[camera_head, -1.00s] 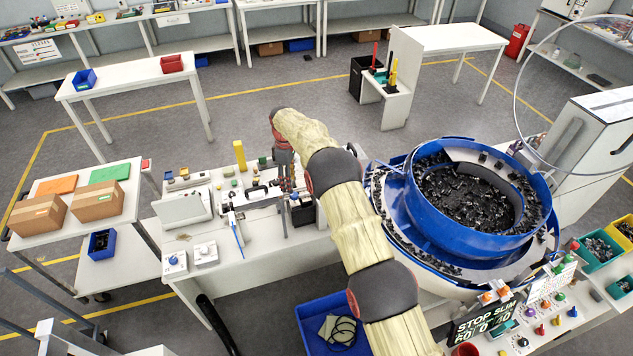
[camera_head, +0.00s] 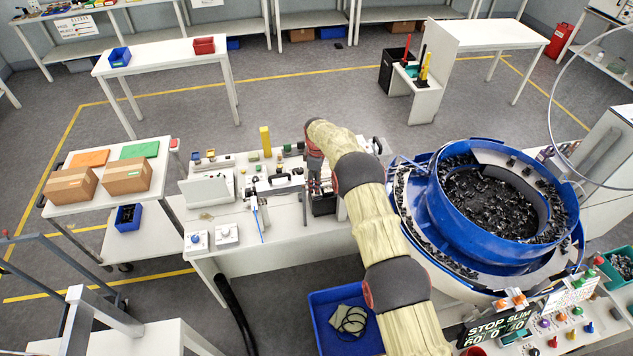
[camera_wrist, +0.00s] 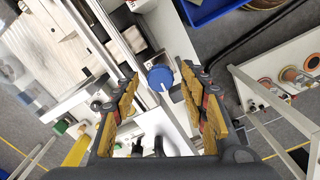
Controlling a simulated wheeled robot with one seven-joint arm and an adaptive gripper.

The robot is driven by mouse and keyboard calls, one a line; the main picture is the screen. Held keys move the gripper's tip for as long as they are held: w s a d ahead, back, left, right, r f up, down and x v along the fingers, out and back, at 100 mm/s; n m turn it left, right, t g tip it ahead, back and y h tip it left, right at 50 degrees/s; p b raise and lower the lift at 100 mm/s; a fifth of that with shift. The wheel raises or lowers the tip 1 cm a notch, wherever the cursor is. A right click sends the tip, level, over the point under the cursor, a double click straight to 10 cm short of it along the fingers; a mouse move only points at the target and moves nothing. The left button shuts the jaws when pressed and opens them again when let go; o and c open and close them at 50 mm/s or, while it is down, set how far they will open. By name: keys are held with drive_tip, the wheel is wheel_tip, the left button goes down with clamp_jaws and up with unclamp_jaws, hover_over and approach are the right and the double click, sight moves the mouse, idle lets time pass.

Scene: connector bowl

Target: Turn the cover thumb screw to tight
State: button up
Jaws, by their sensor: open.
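A round blue knob (camera_wrist: 160,76), which may be the cover thumb screw, shows in the wrist view beyond my fingertips. I cannot tell its turn position or make it out surely in the head view. My gripper (camera_wrist: 160,88) is open, with its two yellow-padded fingers on either side of the line to the knob. Nothing shows between the pads, and no contact with the knob is visible. In the head view my gripper (camera_head: 314,182) points down over the bench beside the feeder, partly hidden by my arm.
The white bench (camera_head: 285,243) carries a white case (camera_head: 208,188), small boxes with knobs (camera_head: 227,234) and a yellow block (camera_head: 265,140). The large blue bowl feeder (camera_head: 450,215) stands to the right of my arm. A blue bin (camera_head: 322,330) lies below the bench front.

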drive_tip(key=c, duration=0.3)
drive_tip(key=c, duration=0.8)
clamp_jaws()
drive_tip(key=shift+f+b, duration=0.1)
drive_tip(key=shift+b, duration=0.35)
drive_tip(key=shift+f+m+b, duration=0.1)
drive_tip(key=shift+m+b, duration=0.5)
drive_tip(key=shift+b, duration=0.2)
drive_tip(key=m+b, duration=0.2)
drive_tip(key=b, duration=0.1)
drive_tip(key=m+b, duration=0.4)
drive_tip(key=m, duration=0.1)
drive_tip(key=shift+m, duration=0.4)
drive_tip(key=shift+r, duration=0.2)
